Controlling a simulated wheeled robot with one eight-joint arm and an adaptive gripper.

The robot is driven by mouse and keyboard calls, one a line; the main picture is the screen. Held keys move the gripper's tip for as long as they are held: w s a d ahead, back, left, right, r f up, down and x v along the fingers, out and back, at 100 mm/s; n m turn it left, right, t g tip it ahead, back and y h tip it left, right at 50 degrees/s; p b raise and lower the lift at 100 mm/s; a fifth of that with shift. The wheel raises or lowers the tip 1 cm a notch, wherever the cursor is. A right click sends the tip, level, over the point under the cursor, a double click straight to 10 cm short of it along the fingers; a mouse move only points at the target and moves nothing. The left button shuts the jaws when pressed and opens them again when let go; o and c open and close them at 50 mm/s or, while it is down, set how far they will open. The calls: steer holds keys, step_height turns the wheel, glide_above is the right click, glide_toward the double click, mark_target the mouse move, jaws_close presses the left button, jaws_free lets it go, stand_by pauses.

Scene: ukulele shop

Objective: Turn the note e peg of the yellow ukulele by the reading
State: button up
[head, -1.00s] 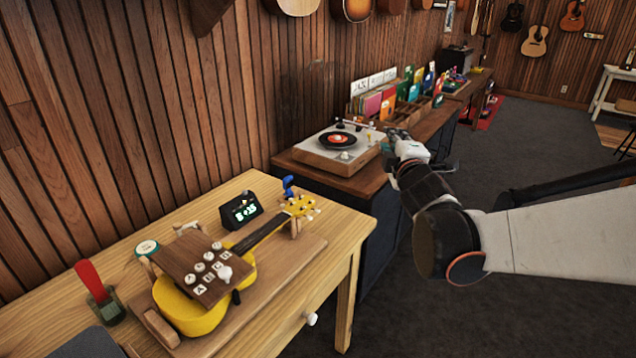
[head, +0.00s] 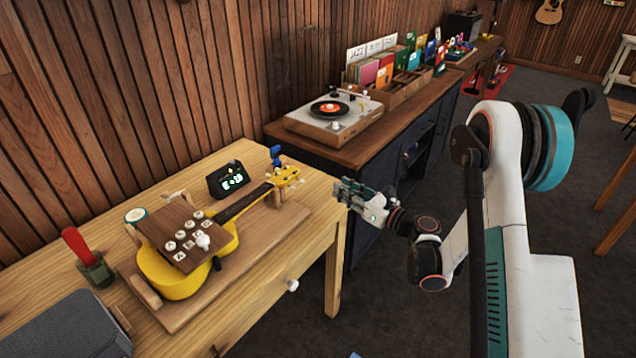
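The yellow ukulele (head: 165,277) lies on a wooden board on the light wood table. Its yellow headstock (head: 286,176) with several pale pegs points to the back right; I cannot tell which peg is note e. A small black tuner display (head: 229,181) behind the neck glows green, its characters too small to read surely. A wooden panel (head: 183,226) with several white knobs and letter tiles covers part of the ukulele's body. My gripper (head: 343,190) is right of the headstock, visibly apart from it, pointing left. It appears to hold nothing; its finger opening is unclear.
A blue clip-like object (head: 275,155) stands by the headstock. A red-handled tool (head: 80,247) in a green holder and a round tin (head: 136,215) are at the left. A record player (head: 333,115) sits on the dark cabinet behind. Open floor lies right of the table.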

mark_target(304, 182)
steer(key=shift+n+g, duration=0.5)
steer(key=shift+n, duration=0.3)
steer(key=f+x, duration=0.1)
steer(key=x, duration=0.3)
steer(key=f+x, duration=0.1)
steer(key=x, duration=0.3)
steer(key=s+x, duration=0.1)
steer(key=x, duration=0.4)
steer(key=shift+w+a+f, duration=0.1)
steer(key=shift+a+f, duration=0.3)
jaws_close()
